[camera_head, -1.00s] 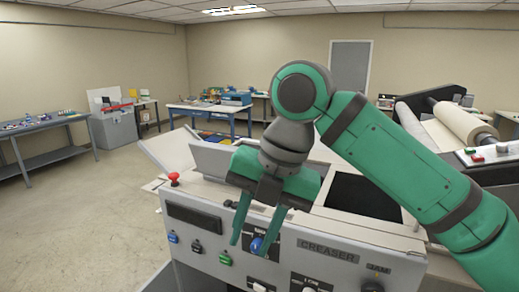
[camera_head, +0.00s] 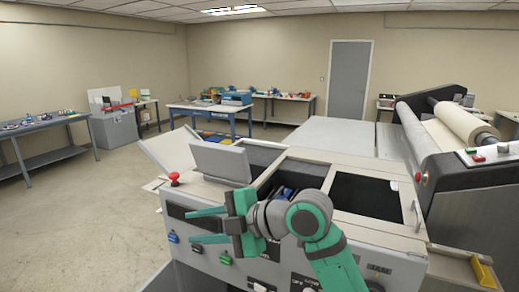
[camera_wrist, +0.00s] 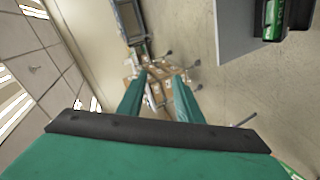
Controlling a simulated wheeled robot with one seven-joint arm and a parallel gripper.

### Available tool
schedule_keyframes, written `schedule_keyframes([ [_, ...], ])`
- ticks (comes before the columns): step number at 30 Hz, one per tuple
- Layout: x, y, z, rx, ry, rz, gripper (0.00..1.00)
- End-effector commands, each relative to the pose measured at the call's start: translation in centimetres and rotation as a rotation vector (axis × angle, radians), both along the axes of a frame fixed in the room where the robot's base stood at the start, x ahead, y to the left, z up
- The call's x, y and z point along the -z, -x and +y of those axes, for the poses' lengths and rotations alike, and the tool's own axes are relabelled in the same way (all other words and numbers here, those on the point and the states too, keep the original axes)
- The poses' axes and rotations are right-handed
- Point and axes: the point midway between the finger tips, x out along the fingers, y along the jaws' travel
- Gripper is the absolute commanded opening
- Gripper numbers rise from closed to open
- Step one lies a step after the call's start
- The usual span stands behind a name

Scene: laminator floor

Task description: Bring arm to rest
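My gripper (camera_head: 208,226) is in front of the creaser machine's front panel in the head view, with its two green fingers pointing left. The fingers are spread apart with nothing between them. The arm is folded low at the bottom of the view. In the wrist view, my gripper (camera_wrist: 158,92) also shows both fingers apart and empty, with cardboard boxes (camera_wrist: 165,82) far beyond them.
The creaser machine (camera_head: 385,245) stands close in front, with a red mushroom button (camera_head: 174,178) at its left corner. A roll machine (camera_head: 470,185) stands at the right. A grey bench (camera_head: 45,125) is far left. Open floor (camera_head: 75,215) lies left of the creaser.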

Motion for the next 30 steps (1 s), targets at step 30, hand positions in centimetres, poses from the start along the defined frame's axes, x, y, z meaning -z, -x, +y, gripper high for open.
schedule_keyframes([
  [30, 18.0, -2.4, -0.9, 0.666, -1.018, 0.481, 0.32],
])
